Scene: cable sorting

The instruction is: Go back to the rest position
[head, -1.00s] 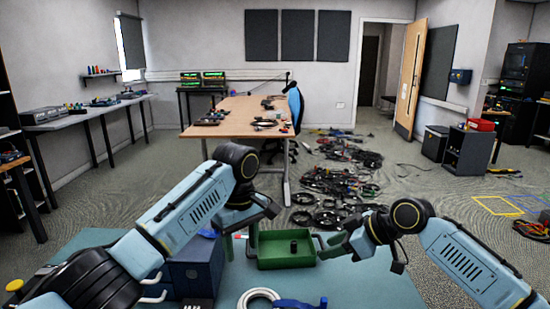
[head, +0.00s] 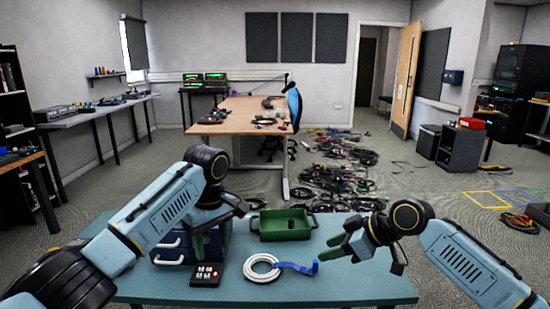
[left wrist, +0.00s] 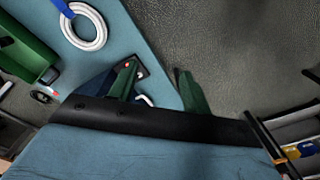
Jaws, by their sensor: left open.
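My left gripper (head: 226,232) hangs over the left part of the teal table (head: 370,289), in front of a dark blue drawer box with pale handles (head: 172,243). In the left wrist view its two green fingers (left wrist: 155,78) are spread with nothing between them. My right gripper (head: 343,241) is above the table's right part, its green fingers seemingly apart and empty. A white coiled cable (head: 262,266) with a blue strap (head: 298,267) lies on the table between the arms; it also shows in the left wrist view (left wrist: 100,35).
A green tray (head: 285,235) stands at the table's back, holding a small dark item. A dark button box (head: 206,275) lies at the front left. Beyond are a wooden workbench (head: 238,128) and a heap of cables (head: 330,180) on the floor.

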